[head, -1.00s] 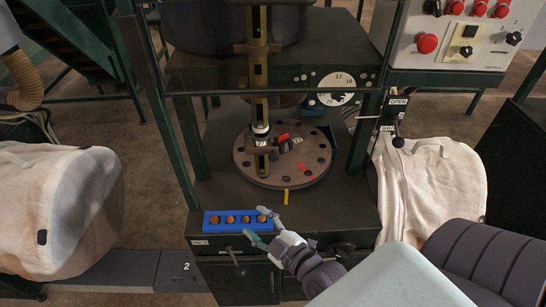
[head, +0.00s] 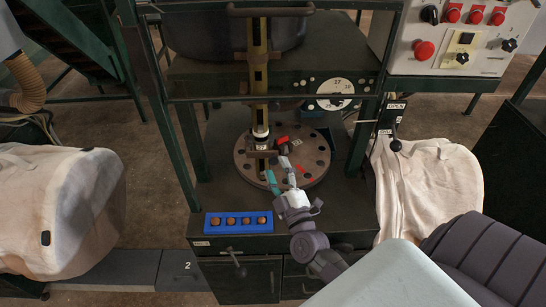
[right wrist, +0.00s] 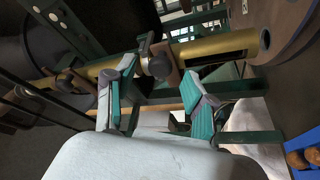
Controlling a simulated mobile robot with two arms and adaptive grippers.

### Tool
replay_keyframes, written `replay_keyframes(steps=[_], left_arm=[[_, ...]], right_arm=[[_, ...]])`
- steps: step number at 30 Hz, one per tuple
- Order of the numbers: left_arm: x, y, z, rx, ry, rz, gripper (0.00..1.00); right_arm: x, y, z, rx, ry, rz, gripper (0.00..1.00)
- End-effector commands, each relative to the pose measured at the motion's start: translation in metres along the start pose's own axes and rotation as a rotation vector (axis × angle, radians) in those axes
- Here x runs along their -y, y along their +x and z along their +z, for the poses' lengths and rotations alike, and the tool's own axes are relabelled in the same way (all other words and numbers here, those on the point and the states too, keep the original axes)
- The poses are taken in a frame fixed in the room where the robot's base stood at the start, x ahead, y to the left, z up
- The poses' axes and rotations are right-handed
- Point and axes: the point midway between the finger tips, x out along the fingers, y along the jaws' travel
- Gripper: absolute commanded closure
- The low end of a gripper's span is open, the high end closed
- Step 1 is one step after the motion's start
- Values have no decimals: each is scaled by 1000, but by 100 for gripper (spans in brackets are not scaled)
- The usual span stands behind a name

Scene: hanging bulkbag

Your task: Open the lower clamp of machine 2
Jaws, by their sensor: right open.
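The brass column of machine 2 (head: 258,95) stands upright over a round drilled disc (head: 311,172). The lower clamp (head: 284,149) is a dark bracket with a knob low on the column, just above the disc. In the right wrist view a bracket with a round knob (right wrist: 160,62) sits on the brass tube (right wrist: 225,45). I cannot tell from these views whether the clamp is open. My right gripper (head: 278,168) is open and empty, its teal-padded fingers just in front of the clamp. Those fingers also show spread in the right wrist view (right wrist: 158,95). My left gripper is not in view.
A blue tray (head: 210,228) with several brown round pieces lies at the table's front edge. A control panel (head: 455,60) with red buttons is at upper right. Pale bulk bags stand left (head: 75,205) and right (head: 430,190). Green frame posts (head: 190,140) flank the column.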

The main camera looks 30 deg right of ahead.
Motion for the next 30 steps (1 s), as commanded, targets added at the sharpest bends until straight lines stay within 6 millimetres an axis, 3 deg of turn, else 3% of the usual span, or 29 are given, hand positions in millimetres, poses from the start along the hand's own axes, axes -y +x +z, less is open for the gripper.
replay_keyframes(steps=[6, 18, 28, 30], left_arm=[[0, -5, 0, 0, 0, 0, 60], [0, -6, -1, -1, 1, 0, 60], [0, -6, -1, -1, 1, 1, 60], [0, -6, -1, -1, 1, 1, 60]], right_arm=[[0, 29, -1, -2, -1, -1, 45], [0, 35, 0, -1, -1, -2, 45], [0, 36, 0, -1, 0, 1, 100], [-1, 36, 0, -1, 0, 2, 100]])
